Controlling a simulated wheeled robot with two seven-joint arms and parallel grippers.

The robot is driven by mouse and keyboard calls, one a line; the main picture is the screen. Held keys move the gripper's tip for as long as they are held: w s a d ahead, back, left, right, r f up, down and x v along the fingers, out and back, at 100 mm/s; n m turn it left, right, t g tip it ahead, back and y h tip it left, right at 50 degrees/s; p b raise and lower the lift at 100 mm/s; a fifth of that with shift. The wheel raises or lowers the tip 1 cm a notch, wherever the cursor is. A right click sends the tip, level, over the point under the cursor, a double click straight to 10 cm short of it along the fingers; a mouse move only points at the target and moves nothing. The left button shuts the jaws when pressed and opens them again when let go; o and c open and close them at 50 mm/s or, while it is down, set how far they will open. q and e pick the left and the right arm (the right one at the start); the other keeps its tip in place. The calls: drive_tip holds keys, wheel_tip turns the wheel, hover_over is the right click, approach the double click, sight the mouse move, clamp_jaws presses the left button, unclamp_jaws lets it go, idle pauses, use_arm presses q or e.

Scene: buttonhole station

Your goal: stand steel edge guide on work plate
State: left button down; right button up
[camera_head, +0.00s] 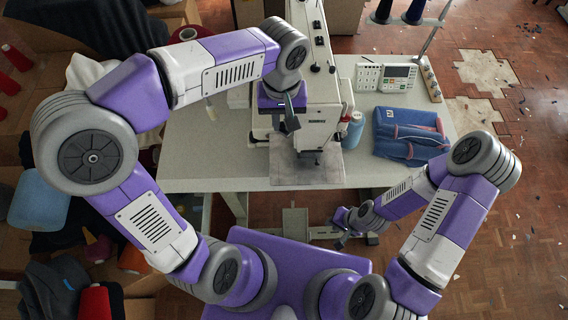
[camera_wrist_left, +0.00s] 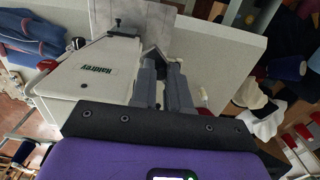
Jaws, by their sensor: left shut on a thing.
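My left gripper (camera_head: 283,108) is above the front of the white sewing machine (camera_head: 331,88). It is shut on a small dark grey angled piece, the steel edge guide (camera_head: 291,112). In the left wrist view the guide (camera_wrist_left: 155,57) sits between the two fingertips (camera_wrist_left: 162,80), partly hidden by them. The grey metal work plate (camera_head: 300,172) lies at the table's front edge, below the held guide in the head view. The plate also shows at the top of the left wrist view (camera_wrist_left: 150,14). My right gripper (camera_head: 343,228) is low, in front of the table; its jaws are too small to read.
The machine head stands close beside my left gripper.

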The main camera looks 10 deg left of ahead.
use_arm(q)
wheel_tip(320, 180, down, 21)
drive_tip(key=b, duration=0.3)
drive_tip(key=shift+f, duration=0.1)
drive_tip(key=shift+s+f+b, duration=0.1)
drive_tip(key=shift+f+b, duration=0.45)
drive_tip(key=shift+f, duration=1.5)
drive_tip(key=shift+f+b, duration=0.2)
drive_tip(key=shift+b, duration=0.1)
drive_tip(key=c, duration=1.1)
unclamp_jaws()
drive_tip(key=shift+r, duration=0.1)
drive_tip(key=shift+r, duration=0.1)
drive_tip(key=shift+r+p, duration=0.3)
drive_tip(key=shift+p, duration=0.1)
wheel_tip(320, 180, up, 12)
drive_tip(key=p, duration=0.2)
drive_tip(key=shift+f, duration=0.25)
